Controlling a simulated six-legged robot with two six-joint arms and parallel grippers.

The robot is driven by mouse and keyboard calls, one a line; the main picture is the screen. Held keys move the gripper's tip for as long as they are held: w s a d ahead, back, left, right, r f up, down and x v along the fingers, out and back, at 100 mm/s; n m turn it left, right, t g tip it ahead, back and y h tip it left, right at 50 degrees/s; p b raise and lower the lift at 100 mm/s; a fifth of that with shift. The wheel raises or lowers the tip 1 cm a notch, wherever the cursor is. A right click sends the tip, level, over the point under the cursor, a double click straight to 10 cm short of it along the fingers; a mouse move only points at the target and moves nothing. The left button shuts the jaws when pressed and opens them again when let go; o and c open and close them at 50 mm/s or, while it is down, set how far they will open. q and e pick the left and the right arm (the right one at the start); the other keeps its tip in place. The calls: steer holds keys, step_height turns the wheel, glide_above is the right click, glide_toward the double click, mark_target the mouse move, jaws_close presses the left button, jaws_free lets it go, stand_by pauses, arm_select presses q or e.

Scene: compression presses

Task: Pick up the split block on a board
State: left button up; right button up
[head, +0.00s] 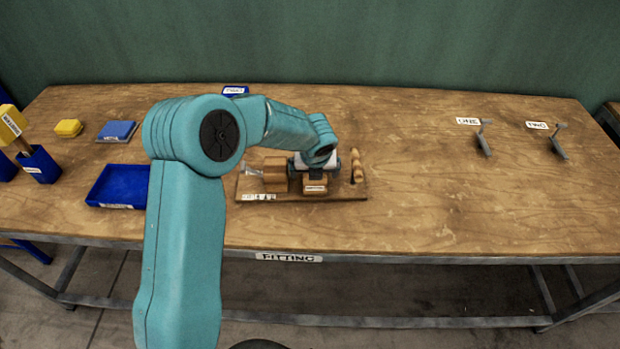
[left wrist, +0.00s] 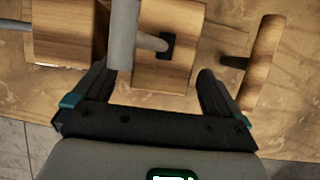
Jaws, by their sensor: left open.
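A wooden board (head: 345,196) lies on the table and bears several wooden pieces. My left gripper (head: 316,178) is above it, open and pointing down. In the left wrist view its fingers (left wrist: 155,72) stand either side of a wooden block (left wrist: 180,75) with a dark square hole; I see no clear contact. A grey rod (left wrist: 123,35) with a pin crosses that block. In the head view this labelled block (head: 315,186) is partly hidden by my gripper. A second wooden block (head: 275,174) is left of it. No split line is clear. My right gripper is not in view.
An upright wooden piece (head: 357,165) stands at the board's right end, close to my finger in the wrist view (left wrist: 262,60). A blue tray (head: 118,186) is left. Two grey brackets (head: 484,140) (head: 558,146) stand far right. The table's right middle is clear.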

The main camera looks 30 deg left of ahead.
arm_select(q)
steer(key=x, duration=0.5)
steer(key=shift+w+p, duration=0.2)
steer(key=shift+p, duration=0.1)
steer(key=shift+s+d+r, duration=0.15)
steer(key=shift+s+r, duration=0.1)
steer(key=shift+w+f, duration=0.1)
steer(key=c, duration=1.8)
